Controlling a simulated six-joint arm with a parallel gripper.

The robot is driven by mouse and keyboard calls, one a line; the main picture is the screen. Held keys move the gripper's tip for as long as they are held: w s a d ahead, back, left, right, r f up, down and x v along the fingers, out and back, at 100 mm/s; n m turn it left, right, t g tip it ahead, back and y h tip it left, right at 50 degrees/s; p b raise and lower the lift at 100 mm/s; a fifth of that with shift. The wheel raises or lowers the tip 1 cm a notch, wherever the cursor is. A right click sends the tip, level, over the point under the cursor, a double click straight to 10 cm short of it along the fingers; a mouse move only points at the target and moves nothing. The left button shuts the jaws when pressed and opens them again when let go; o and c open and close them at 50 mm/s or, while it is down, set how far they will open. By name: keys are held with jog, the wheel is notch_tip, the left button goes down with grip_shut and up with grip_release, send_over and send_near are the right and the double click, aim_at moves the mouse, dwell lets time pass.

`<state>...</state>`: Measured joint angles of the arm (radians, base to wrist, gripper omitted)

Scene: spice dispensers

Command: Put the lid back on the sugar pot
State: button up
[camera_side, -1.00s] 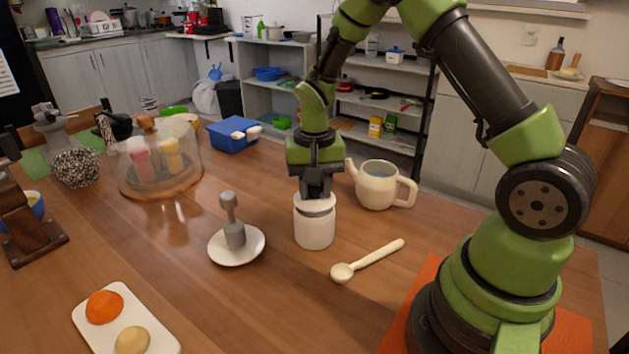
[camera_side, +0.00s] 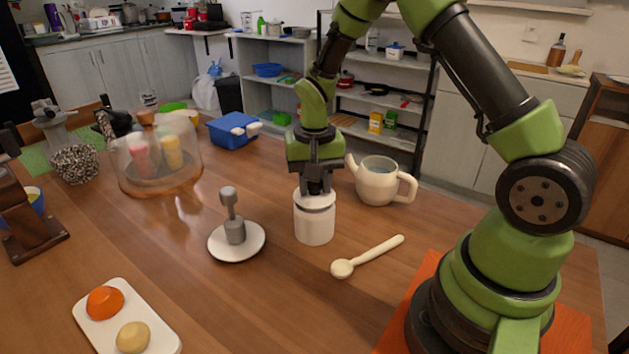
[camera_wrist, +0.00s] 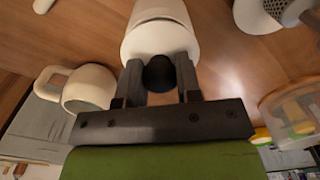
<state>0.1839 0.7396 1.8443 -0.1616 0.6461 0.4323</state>
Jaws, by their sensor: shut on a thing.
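The white sugar pot (camera_side: 314,228) stands upright on the wooden table, below my gripper (camera_side: 317,188). In the wrist view my gripper (camera_wrist: 159,88) is shut on the lid's dark round knob (camera_wrist: 158,72), one finger on each side. The lid (camera_wrist: 160,42) spreads out beyond the knob, with the pot (camera_wrist: 158,10) behind it. The fingers hide part of the lid in the side view.
A cream teapot (camera_side: 378,186) stands close behind right. A cream spoon (camera_side: 372,255) lies front right. A white saucer (camera_side: 236,254) with a grey tool (camera_side: 233,225) stands left. A glass dome (camera_side: 158,160) is farther left. A white tray (camera_side: 128,314) is front left.

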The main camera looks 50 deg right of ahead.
jog(key=shift+f, duration=0.45)
dwell(0.6)
jog(key=o, duration=1)
notch_tip(320, 180, up, 10)
